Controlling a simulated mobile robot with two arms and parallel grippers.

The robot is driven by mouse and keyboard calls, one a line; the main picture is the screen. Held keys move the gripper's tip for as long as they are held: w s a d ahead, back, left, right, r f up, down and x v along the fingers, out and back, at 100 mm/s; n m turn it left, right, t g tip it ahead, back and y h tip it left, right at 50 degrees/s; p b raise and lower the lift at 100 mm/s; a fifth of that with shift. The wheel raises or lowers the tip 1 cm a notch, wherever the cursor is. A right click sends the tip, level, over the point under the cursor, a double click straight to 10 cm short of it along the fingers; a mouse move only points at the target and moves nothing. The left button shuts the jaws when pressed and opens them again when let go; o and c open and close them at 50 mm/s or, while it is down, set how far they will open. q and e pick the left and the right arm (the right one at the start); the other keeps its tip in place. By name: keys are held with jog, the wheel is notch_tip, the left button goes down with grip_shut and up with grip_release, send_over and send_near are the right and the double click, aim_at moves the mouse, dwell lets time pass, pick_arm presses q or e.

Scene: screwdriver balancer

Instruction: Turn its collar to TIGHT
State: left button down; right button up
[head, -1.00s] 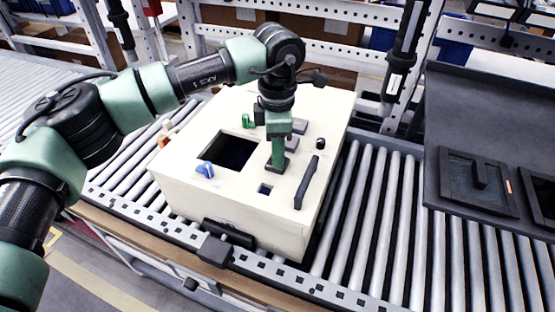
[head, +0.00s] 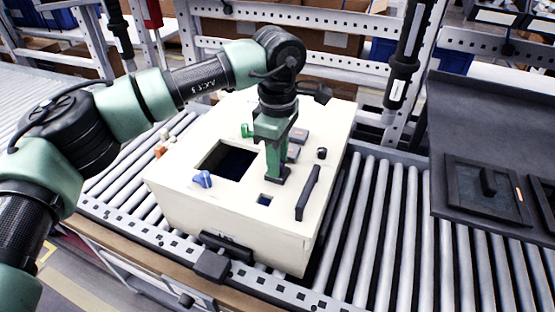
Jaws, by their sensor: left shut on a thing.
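My left gripper (head: 278,168) points down at the top of a cream box (head: 240,217), between a square dark opening and a black bar handle. It is shut on a small dark part (head: 278,180) on the box top, mostly hidden by the fingers. A black hanging tool (head: 403,60) with a white label hangs behind the box at the upper right. Another dark hanging tool (head: 119,32) is at the upper left. I cannot make out a collar or any TIGHT marking. My right gripper is not in view.
The box top carries a blue knob (head: 202,179), a green part (head: 246,131), a black knob (head: 322,153) and the bar handle (head: 307,193). The box stands on a roller conveyor (head: 385,215). A dark tray (head: 500,150) is at the right. Rollers between them are clear.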

pick_arm(q)
jog(key=shift+r, duration=0.1)
jog(key=c, duration=1.1)
grip_release()
notch_tip(320, 180, up, 8)
jog(key=shift+f+b, duration=0.15)
jog(key=shift+b, duration=0.35)
